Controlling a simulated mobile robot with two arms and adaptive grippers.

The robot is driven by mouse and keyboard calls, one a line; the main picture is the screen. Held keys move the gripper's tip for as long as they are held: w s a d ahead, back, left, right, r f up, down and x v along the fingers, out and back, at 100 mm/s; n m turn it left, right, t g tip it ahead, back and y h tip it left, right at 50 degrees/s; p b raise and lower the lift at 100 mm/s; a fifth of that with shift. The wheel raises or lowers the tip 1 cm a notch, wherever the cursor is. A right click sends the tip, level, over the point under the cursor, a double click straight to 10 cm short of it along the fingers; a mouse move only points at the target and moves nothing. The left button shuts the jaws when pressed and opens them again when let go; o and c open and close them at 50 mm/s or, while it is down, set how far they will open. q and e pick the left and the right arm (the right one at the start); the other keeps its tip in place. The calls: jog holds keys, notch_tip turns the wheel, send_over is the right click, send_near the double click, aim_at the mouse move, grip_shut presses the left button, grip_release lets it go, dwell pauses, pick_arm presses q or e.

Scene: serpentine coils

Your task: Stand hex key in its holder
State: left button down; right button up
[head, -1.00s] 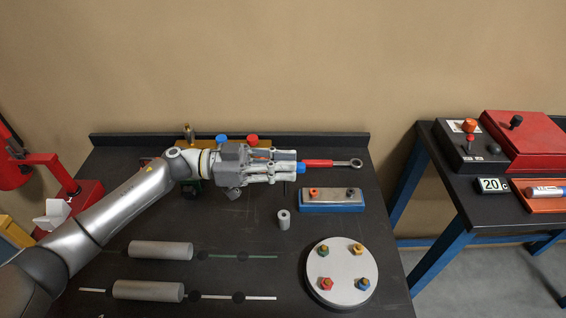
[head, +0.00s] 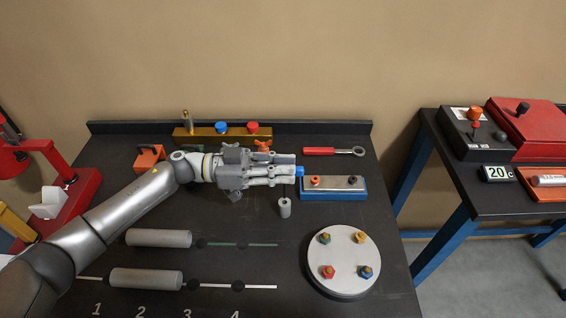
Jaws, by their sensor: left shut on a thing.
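My left gripper (head: 296,172) reaches in from the left above the back half of the dark bench. Its fingers are shut, with a blue piece at their tips. The held thing is mostly hidden by the fingers. A thin dark line below the fingertips may be the hex key's shank, but it is too fine to be sure. A small grey upright cylinder (head: 285,209) with a dark hole in its top, which looks like the holder, stands just below the fingertips in the picture. I cannot tell whether the thin line enters the hole. My right gripper is not in view.
A blue-based block (head: 333,195) with two knobs stands right of the fingertips. A red-handled wrench (head: 334,151) lies behind it. A round plate (head: 343,280) with several coloured bolts is at front right. Grey rollers (head: 147,279) lie at front left. A yellow block (head: 204,133) stands at the back.

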pick_arm(q)
jog(key=shift+f, duration=0.1)
dwell(0.5)
jog(key=shift+f, duration=0.2)
jog(key=shift+f+b, duration=0.85)
jog(key=shift+f, duration=0.95)
jog(key=shift+f, duration=0.15)
jog(key=shift+f+b, duration=0.7)
jog(key=shift+f, duration=0.25)
